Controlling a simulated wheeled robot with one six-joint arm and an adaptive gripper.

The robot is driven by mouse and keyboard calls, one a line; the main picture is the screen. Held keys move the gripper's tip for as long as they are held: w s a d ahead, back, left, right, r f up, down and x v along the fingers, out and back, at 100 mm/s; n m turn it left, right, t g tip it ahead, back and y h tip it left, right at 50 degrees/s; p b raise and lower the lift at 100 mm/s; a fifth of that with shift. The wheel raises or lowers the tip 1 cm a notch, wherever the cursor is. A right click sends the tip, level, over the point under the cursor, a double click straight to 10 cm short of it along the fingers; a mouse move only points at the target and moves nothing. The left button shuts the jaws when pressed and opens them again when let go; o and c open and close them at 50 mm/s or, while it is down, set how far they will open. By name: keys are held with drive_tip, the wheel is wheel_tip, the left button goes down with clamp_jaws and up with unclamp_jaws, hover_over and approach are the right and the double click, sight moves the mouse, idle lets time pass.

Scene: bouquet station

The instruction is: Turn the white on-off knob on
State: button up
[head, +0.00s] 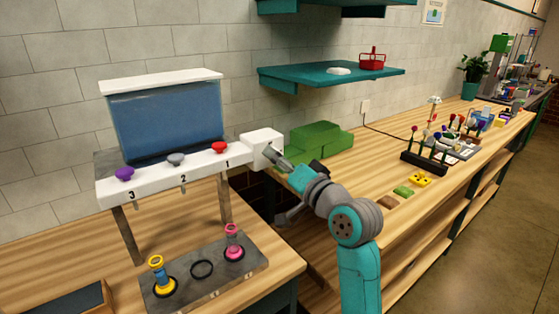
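The water station has a white bar (205,166) with a blue-filled tank (168,118) above it. A white box (260,140) sits at the bar's right end. I cannot make out the white on-off knob apart from this box; my arm's end covers part of the box's front. My gripper (270,153) is at the front of the white box, touching it or very close. Its fingers are too small and overlapped to tell whether they are open or shut, or whether they hold anything.
Below, a grey plate (205,270) carries yellow (157,270) and pink (233,240) vessels. Green blocks (322,140) lie behind my arm. A teal shelf (330,77) hangs above.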

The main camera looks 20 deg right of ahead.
drive_tip(key=v, duration=1.2)
idle(0.5)
